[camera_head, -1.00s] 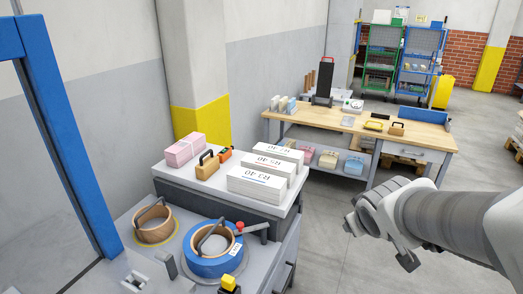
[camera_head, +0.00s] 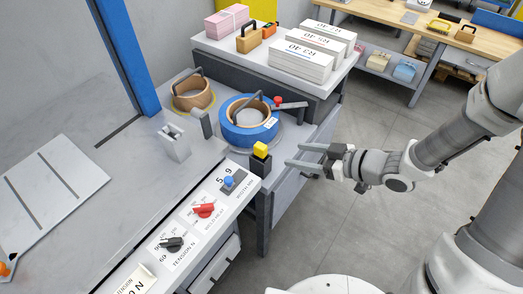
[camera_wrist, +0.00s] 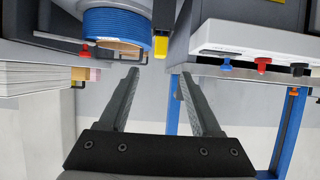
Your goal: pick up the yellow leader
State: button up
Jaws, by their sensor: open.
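The yellow leader appears to be the small yellow block (camera_head: 260,149) on a dark post at the corner of the machine table, beside the blue strap coil. In the wrist view the yellow piece (camera_wrist: 161,46) is near the top, just beyond the fingertips. My gripper (camera_head: 295,156) is open and empty, to the right of the yellow block, its fingers pointing toward it with a gap between. In the wrist view my gripper (camera_wrist: 155,76) has both fingers spread with nothing between them.
The blue coil (camera_head: 232,136) and a brown coil (camera_head: 188,105) lie left of the block. A red-knobbed lever (camera_head: 290,105) stands behind. The control panel (camera_head: 178,243) with knobs is in front. White stacks (camera_head: 300,68) sit on the cabinet behind. The floor (camera_head: 350,220) right is clear.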

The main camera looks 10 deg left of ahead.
aim_at(261, 159)
jog(key=b+x, duration=0.5)
jog(key=x, duration=1.1)
jog(key=shift+w+a+f+b, duration=0.1)
jog(key=shift+a+f+b, duration=0.05)
jog(key=shift+a+b, duration=0.2)
grip_shut()
